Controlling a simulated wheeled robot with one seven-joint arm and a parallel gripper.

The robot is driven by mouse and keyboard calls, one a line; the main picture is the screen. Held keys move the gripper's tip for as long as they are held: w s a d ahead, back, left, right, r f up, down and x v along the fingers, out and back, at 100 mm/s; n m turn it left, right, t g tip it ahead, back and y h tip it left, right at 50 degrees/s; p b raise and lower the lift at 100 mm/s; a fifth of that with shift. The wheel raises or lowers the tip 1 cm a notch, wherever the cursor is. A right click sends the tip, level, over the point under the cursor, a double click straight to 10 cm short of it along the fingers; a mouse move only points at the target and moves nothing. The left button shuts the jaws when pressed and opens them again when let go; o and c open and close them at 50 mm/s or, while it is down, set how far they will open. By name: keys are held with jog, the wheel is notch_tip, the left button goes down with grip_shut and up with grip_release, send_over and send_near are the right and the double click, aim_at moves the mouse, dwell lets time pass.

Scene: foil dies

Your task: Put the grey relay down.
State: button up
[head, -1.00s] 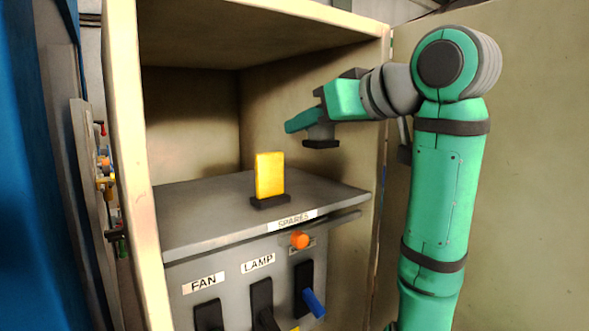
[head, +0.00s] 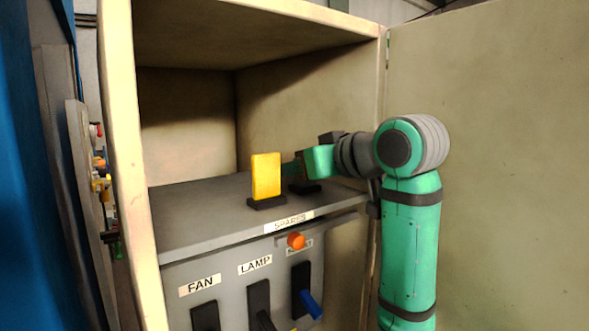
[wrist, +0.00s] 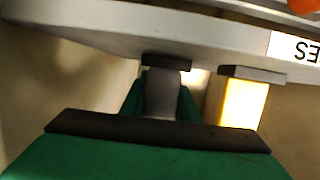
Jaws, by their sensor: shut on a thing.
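The grey relay (head: 305,175), a grey block on a dark base, is upright in my gripper (head: 292,168), just to the right of the yellow relay (head: 266,176). In the wrist view the grey relay (wrist: 163,95) sits between the green fingers of my gripper (wrist: 160,90), which is shut on it. Its dark base is at or very near the top of the grey shelf (head: 195,213); I cannot tell whether it touches.
The yellow relay stands on its own dark base near the shelf's front, close beside. A SPARES label (head: 289,223) is on the front edge. Below are an orange knob (head: 296,240) and several switches. The cabinet's right wall is close; the shelf's left side is clear.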

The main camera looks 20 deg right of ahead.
jog(key=shift+a+f, duration=0.15)
jog(key=shift+a, duration=0.05)
jog(key=o, duration=1.1)
jog(key=shift+d, duration=0.1)
jog(key=shift+s+d+r, duration=0.2)
jog(key=shift+s+r, duration=0.05)
jog(key=v, duration=1.1)
jog(key=shift+s, duration=0.3)
jog(key=shift+r, duration=0.15)
